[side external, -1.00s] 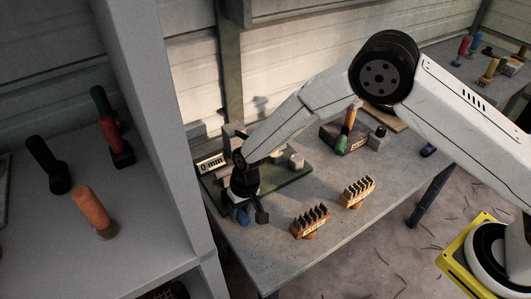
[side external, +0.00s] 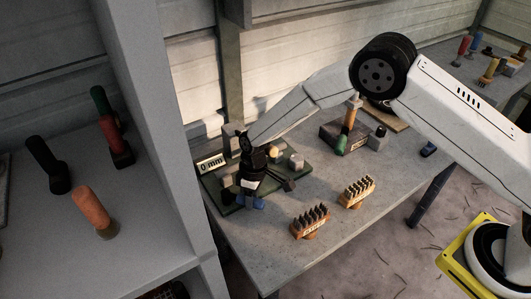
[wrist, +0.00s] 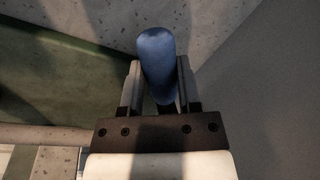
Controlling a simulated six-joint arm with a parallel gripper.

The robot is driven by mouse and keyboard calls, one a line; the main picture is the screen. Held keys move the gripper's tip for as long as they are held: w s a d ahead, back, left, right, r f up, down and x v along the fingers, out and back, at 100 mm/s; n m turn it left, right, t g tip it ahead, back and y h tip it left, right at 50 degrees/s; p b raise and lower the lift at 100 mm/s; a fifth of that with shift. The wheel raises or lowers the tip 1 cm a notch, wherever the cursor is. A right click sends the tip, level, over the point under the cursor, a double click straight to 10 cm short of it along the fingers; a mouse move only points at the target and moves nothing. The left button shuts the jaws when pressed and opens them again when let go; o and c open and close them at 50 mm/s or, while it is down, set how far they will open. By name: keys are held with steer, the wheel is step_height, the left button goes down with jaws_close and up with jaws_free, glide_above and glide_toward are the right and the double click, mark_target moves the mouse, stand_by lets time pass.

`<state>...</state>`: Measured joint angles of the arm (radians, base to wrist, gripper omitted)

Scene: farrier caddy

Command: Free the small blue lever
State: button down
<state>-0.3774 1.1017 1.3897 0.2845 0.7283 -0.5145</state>
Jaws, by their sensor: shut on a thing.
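The small blue lever shows in the wrist view as a rounded blue handle (wrist: 157,62) between the two grey fingers of my gripper (wrist: 158,88). The fingers are closed on its two sides, and its rounded end reaches past the fingertips. In the side view my gripper (side external: 249,198) points down at the front edge of the green board (side external: 300,183).
A display reading "0 mm" (side external: 211,164) stands on the board's left, with small pale cylinders (side external: 296,161) at its back right. Two brush-like blocks (side external: 310,222) (side external: 357,191) sit on the bench to the right. A grey shelf post (side external: 160,130) rises close on the left.

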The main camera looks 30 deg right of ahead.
steer(key=shift+w+d+n, duration=0.2)
steer(key=shift+d+n, duration=0.05)
steer(key=shift+n, duration=0.25)
steer(key=shift+c, duration=1.4)
jaws_free()
steer(key=shift+s+a, duration=0.1)
